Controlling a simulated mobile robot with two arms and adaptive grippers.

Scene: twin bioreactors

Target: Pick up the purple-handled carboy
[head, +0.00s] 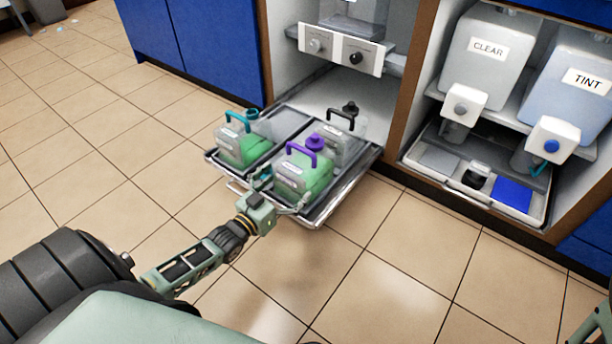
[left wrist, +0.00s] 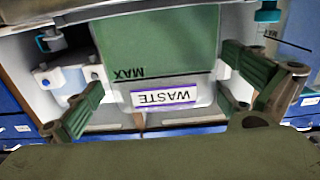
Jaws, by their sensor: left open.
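The purple-handled carboy (head: 301,176) is clear and holds green liquid. It stands upright at the front of the pulled-out tray (head: 338,205), with a purple handle and cap. My left gripper (head: 281,194) is open at the carboy's near side, fingers pointing toward it. In the left wrist view the carboy (left wrist: 165,45) appears upside down, with a purple-edged WASTE label and a MAX line. Its body lies between the spread fingers of the left gripper (left wrist: 165,80); I cannot tell whether they touch it. My right gripper is not in view.
A teal-handled carboy (head: 238,148) with green liquid and a black-handled carboy (head: 345,140) share the tray. Cabinet posts and a dispenser panel (head: 340,50) rise behind. CLEAR (head: 487,50) and TINT (head: 585,82) containers stand at the right. The floor in front is clear.

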